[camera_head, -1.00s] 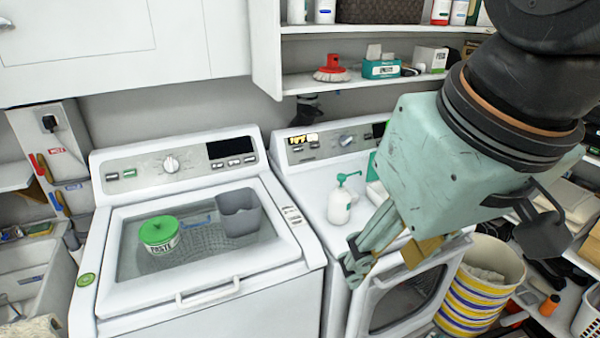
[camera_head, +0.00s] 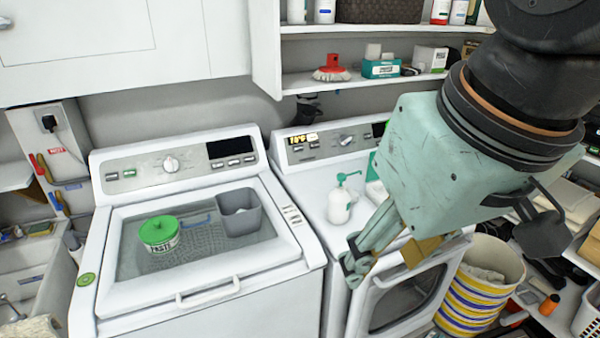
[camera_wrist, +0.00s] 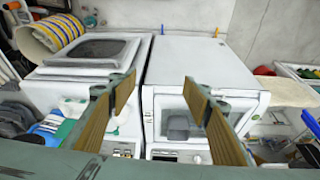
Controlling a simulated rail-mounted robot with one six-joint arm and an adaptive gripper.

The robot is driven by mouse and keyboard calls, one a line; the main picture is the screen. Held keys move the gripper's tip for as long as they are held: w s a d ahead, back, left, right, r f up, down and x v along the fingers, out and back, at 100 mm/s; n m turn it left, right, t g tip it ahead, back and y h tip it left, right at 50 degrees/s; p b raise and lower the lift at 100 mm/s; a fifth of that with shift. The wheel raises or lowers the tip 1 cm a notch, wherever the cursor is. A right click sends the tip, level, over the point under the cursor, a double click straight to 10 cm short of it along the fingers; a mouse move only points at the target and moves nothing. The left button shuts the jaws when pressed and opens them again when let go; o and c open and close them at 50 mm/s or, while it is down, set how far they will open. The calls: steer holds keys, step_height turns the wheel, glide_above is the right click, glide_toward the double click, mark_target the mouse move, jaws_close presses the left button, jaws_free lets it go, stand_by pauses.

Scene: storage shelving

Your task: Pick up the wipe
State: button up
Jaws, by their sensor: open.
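A teal box (camera_head: 381,69) stands on the upper shelf in the head view, with a white wipe (camera_head: 373,51) sticking up from its top. Another teal and white item (camera_head: 374,180) is partly hidden behind my arm on the right-hand machine. I cannot tell which one the task's wipe belongs to. My gripper (camera_head: 388,254) is open and empty, in front of the right-hand machine and well below the shelf. In the wrist view, the spread fingers (camera_wrist: 159,92) have nothing between them, and the machines appear behind them.
A white pump bottle (camera_head: 340,205) stands on the right-hand machine (camera_head: 312,180). A striped basket (camera_head: 475,310) and cluttered shelving are at right. A red-handled brush (camera_head: 331,70) is on the shelf.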

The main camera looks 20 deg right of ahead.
steer(key=shift+o, duration=0.2)
stand_by(0.3)
steer(key=o, duration=0.5)
steer(key=shift+c, duration=0.2)
